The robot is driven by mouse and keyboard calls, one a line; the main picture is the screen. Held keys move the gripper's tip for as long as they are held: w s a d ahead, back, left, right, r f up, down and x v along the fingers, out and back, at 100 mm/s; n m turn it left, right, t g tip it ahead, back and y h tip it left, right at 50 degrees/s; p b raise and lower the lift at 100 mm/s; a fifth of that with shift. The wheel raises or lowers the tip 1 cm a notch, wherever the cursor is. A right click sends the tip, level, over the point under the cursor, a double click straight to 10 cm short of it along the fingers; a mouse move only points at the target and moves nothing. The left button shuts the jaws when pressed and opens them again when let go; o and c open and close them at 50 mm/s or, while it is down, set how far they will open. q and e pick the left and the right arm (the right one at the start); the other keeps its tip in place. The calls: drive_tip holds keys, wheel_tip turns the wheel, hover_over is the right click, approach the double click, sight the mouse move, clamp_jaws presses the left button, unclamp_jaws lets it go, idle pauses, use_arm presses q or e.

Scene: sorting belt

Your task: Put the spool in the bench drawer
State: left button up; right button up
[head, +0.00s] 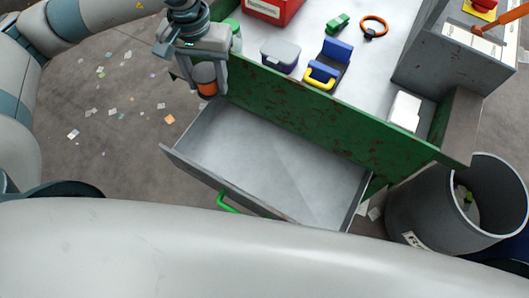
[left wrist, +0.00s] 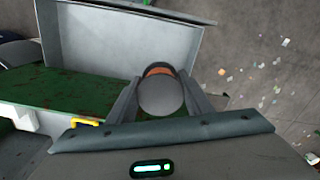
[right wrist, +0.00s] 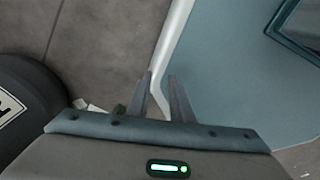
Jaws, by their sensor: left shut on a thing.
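My left gripper (head: 207,90) is shut on the spool (head: 205,80), a grey cylinder with an orange band. It holds the spool in the air at the bench's left end, near the drawer's back left corner. In the left wrist view the spool (left wrist: 160,96) sits between both fingers, its round grey end facing the camera. The bench drawer (head: 262,152) is pulled out, grey and empty inside, with a green handle (head: 228,203). My right gripper (right wrist: 160,76) is empty, its fingers a narrow gap apart; it is outside the head view.
The green bench edge (head: 300,108) rises behind the drawer. On the bench are a purple-grey box (head: 280,55), a blue and yellow object (head: 330,65), an orange ring (head: 374,26) and a red bin (head: 272,8). A grey waste bin (head: 425,210) stands right. Scraps litter the floor.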

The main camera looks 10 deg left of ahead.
use_arm(q)
drive_tip(key=shift+s+a, duration=0.1)
drive_tip(key=shift+a, duration=0.1)
use_arm(e)
drive_tip(key=shift+a, duration=0.1)
drive_tip(key=shift+s, duration=0.1)
